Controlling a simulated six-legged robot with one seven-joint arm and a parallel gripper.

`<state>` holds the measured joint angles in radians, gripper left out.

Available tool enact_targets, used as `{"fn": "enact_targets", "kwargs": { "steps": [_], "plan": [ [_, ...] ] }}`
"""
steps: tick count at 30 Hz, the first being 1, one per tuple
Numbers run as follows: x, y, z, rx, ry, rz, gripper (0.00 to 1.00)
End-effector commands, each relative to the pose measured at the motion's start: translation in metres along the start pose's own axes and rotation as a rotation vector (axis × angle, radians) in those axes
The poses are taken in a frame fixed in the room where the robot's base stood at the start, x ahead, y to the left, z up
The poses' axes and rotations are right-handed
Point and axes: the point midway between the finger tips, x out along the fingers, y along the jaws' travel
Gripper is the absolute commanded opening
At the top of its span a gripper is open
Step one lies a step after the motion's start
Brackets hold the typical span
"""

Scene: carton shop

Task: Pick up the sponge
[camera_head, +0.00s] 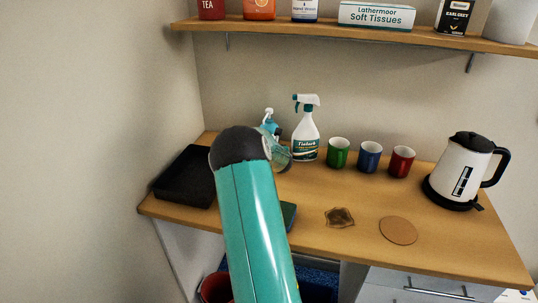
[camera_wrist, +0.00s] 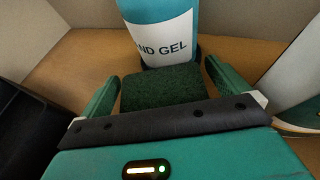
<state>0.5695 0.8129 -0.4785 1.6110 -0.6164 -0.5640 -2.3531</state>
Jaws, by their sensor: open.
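The sponge (camera_wrist: 160,92), with a dark green rough face, lies between the two green fingers of my gripper (camera_wrist: 162,76) in the wrist view. The fingers are open, one on each side of it; I cannot tell whether they touch it. A hand gel bottle (camera_wrist: 162,38) with a white label stands right behind the sponge. In the head view my arm hides the sponge and most of my gripper; the pump bottle's top (camera_head: 269,122) shows beyond it.
A black tray (camera_head: 184,178) is at the left; its edge shows in the wrist view (camera_wrist: 25,125). A spray bottle (camera_head: 305,135) stands close to the right. Green, blue and red mugs (camera_head: 338,155), a kettle (camera_head: 462,170) and a round coaster (camera_head: 398,230) are farther right.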

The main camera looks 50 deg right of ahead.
Motion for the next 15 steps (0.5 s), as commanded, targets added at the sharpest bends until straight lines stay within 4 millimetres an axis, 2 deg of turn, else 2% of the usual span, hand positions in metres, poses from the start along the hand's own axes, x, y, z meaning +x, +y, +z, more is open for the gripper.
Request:
{"fn": "enact_targets", "kwargs": {
  "steps": [2, 6, 8, 15],
  "plan": [
    [-0.0002, 0.0001, 0.0001, 0.0, 0.0, 0.0, 0.98],
    [-0.0004, 0.0002, 0.0002, 0.0, 0.0, 0.0, 0.71],
    [-0.0004, 0.0001, 0.0002, 0.0, 0.0, 0.0, 0.6],
    [-0.0005, 0.0002, 0.0002, 0.0, 0.0, 0.0, 0.57]
  ]
}}
